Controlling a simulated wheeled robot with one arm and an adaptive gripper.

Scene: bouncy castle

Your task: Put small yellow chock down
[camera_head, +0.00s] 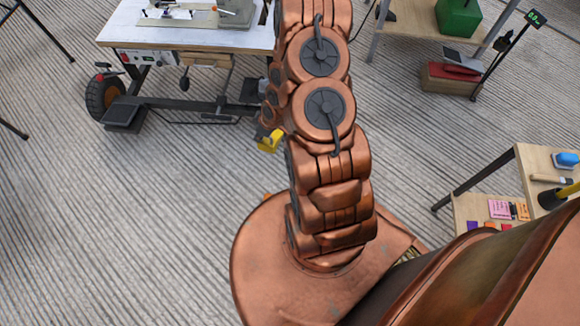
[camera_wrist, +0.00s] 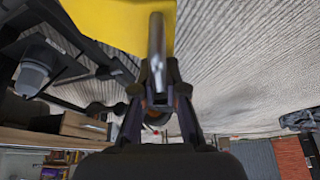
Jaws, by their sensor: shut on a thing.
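The small yellow chock (camera_head: 270,141) shows in the head view just left of my copper arm, in front of the sewing table. In the wrist view the chock (camera_wrist: 122,22) fills the top, beyond the fingers. My gripper (camera_wrist: 157,88) is shut on it; a grey metal rod-like part stands out in front of the chock. In the head view my gripper (camera_head: 265,134) is mostly hidden behind my arm, with only a small dark part showing by the chock. The chock appears held above the ribbed grey floor.
A sewing table (camera_head: 190,38) with a wheel (camera_head: 105,96) and pedals stands at the back left. A shelf (camera_head: 410,30) with a green box (camera_head: 458,16) is at the back right. A wooden bench (camera_head: 535,165) stands right. The floor (camera_head: 130,220) at left is clear.

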